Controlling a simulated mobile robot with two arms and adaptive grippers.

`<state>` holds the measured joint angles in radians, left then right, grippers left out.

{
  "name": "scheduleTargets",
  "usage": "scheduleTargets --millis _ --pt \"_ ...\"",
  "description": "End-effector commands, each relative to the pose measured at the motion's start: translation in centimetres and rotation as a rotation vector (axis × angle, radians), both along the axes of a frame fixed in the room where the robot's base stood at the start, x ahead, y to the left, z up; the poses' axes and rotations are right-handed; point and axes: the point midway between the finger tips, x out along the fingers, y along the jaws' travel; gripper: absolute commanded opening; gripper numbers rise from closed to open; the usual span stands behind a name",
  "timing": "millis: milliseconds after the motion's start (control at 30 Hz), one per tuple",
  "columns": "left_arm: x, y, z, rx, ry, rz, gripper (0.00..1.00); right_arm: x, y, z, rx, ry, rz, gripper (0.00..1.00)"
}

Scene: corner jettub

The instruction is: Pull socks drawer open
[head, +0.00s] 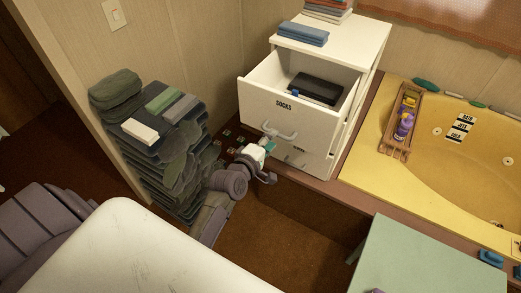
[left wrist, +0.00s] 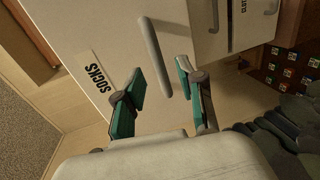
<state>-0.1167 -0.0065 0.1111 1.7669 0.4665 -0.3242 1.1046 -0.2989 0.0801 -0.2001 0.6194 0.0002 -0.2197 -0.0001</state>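The socks drawer (head: 262,105) is the top drawer of a white dresser (head: 352,40). It stands well open, and a dark box-like item (head: 316,88) lies inside. Its front carries a SOCKS label, which also shows in the left wrist view (left wrist: 98,78). My left gripper (head: 268,147) is just below and in front of the drawer's handle (head: 280,134). In the left wrist view my left gripper (left wrist: 160,78) is open, its teal-padded fingers apart with the handle's near end (left wrist: 156,60) between them. I cannot tell whether they touch it. My right gripper is not in view.
Lower drawers (head: 292,157) sit under the open one. A stack of dark folded textiles (head: 175,150) stands left of my left arm. A yellow corner tub (head: 460,150) is on the right, and a pale green surface (head: 425,255) is at front right. Folded blue cloth (head: 303,33) lies on the dresser.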

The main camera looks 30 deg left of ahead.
Motion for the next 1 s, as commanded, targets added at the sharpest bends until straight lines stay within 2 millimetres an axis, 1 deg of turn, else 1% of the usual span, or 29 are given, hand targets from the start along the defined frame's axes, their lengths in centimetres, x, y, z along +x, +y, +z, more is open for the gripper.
scheduleTargets --millis 33,200,300,400,567,1000 --pt "-1.3 0.1 0.2 0.000 0.002 0.001 0.39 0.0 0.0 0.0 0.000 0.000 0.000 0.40" --pt "-4.6 0.2 0.9 0.000 0.002 0.001 0.39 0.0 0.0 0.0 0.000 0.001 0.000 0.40" --pt "-6.0 0.2 1.2 0.001 0.003 0.001 0.39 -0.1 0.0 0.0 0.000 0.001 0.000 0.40" --pt "-6.9 0.3 1.4 0.001 0.002 0.001 0.39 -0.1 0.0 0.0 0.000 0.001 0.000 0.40" --pt "-7.3 0.3 1.6 0.001 0.000 0.000 0.39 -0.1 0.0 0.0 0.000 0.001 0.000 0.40" --pt "-7.2 0.3 1.5 0.001 0.001 0.000 0.39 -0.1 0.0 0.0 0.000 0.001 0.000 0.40"
